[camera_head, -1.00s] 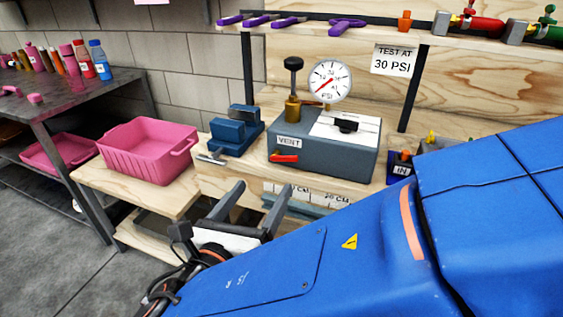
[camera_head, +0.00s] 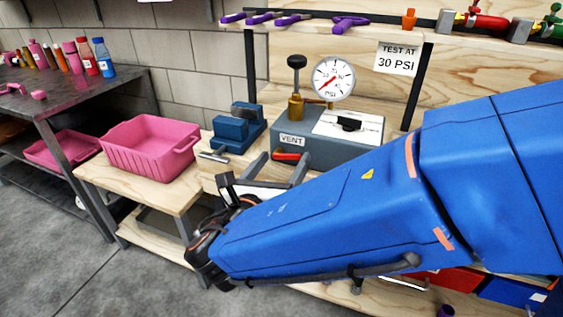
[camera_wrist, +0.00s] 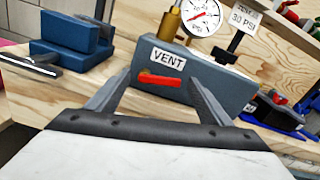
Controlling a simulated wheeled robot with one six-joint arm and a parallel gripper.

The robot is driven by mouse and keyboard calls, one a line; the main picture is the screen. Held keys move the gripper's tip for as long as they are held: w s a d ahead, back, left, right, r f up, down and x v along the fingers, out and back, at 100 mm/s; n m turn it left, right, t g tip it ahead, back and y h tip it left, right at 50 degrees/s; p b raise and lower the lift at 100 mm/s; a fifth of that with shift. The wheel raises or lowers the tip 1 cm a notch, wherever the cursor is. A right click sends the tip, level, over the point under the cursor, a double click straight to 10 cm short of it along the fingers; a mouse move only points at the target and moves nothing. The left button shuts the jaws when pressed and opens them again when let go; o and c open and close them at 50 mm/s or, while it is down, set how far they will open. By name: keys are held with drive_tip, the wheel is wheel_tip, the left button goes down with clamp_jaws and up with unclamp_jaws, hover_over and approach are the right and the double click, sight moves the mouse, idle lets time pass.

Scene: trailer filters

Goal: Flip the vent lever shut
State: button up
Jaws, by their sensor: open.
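The red vent lever (camera_head: 287,156) lies roughly level on the front of the grey test box (camera_head: 312,153), below the VENT label (camera_head: 291,141). In the wrist view the red lever (camera_wrist: 160,80) shows whole, tilting slightly down to the right. My gripper (camera_head: 280,165) is open, its two fingers apart with the lever between them in the picture. In the wrist view the open fingers of my gripper (camera_wrist: 158,84) point at the box front; I cannot tell whether they touch it. My arm hides the box's lower right part in the head view.
A pressure gauge (camera_head: 333,79) and a black-knobbed brass valve (camera_head: 296,88) stand at the box's back. A blue vise (camera_head: 236,129) sits to its left. A pink bin (camera_head: 150,148) stands further left. Tools hang along the wooden back wall.

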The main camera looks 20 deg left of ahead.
drive_tip(key=c, duration=1)
drive_tip(key=shift+f+m, duration=0.3)
drive_tip(key=shift+m, duration=1.1)
drive_tip(key=shift+c, duration=0.2)
drive_tip(key=o, duration=1)
drive_tip(key=shift+o, duration=0.2)
drive_tip(key=s+a, duration=0.1)
drive_tip(key=s, duration=1.6)
drive_tip(key=shift+s+a, duration=0.15)
drive_tip(key=shift+s, duration=0.1)
